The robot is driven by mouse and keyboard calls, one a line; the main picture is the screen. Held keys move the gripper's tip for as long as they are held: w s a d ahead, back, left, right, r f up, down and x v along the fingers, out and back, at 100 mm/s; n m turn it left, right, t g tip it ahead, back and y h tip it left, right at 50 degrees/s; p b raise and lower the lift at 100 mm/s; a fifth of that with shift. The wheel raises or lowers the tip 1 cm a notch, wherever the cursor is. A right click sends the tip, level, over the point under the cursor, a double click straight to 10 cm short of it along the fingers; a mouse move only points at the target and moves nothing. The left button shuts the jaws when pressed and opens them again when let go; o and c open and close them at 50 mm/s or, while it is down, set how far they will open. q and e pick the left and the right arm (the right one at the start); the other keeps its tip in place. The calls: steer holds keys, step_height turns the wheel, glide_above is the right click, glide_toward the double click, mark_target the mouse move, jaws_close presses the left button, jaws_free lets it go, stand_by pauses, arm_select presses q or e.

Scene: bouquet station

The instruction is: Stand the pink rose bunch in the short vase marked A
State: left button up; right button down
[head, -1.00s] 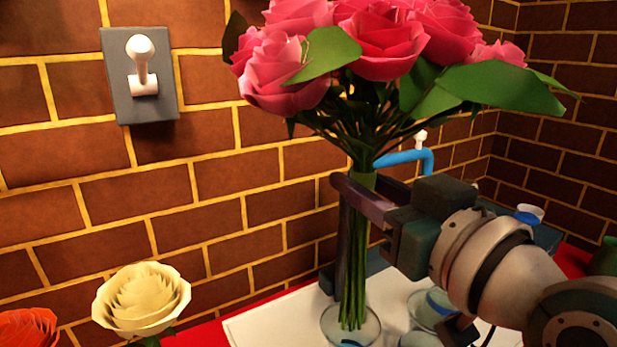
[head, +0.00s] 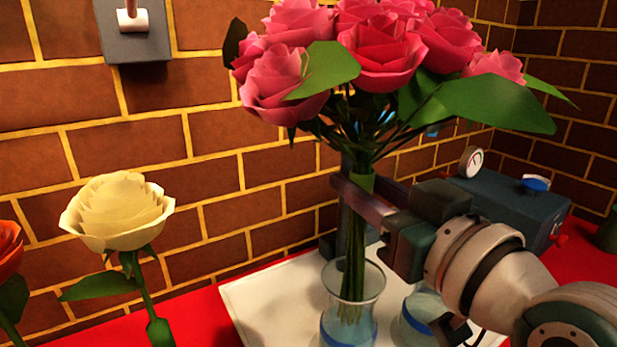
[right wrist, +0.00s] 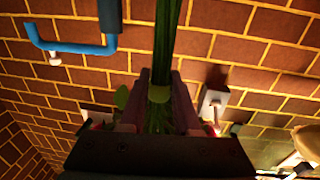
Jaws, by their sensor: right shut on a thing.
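The pink rose bunch (head: 375,50) is upright in the head view, with its large blooms at the top and green leaves around them. My right gripper (head: 362,193) is shut around its green stems, just below the leaves. The right wrist view also shows the stems (right wrist: 160,95) between the fingers (right wrist: 157,105). The lower stem ends overlap the mouth of a clear glass vase (head: 372,290) with a blue band and look to be inside it. No letter A is readable on this vase. My left gripper is not in view.
A second glass vessel (head: 425,305) stands close right of the vase, partly behind my arm. Both are on a white board (head: 260,310) on a red table (head: 195,315). A cream rose (head: 118,212) stands at left. A blue-grey box with a gauge (head: 505,195) is at right.

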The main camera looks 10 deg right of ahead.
mark_target(363, 244)
steer(key=shift+f+b, duration=1.9)
steer(key=shift+f, duration=0.8)
steer(key=shift+f+b, duration=0.5)
steer(key=shift+f, duration=0.1)
steer(key=c, duration=0.8)
jaws_free()
steer(key=shift+o, duration=1.2)
steer(key=shift+f, duration=0.1)
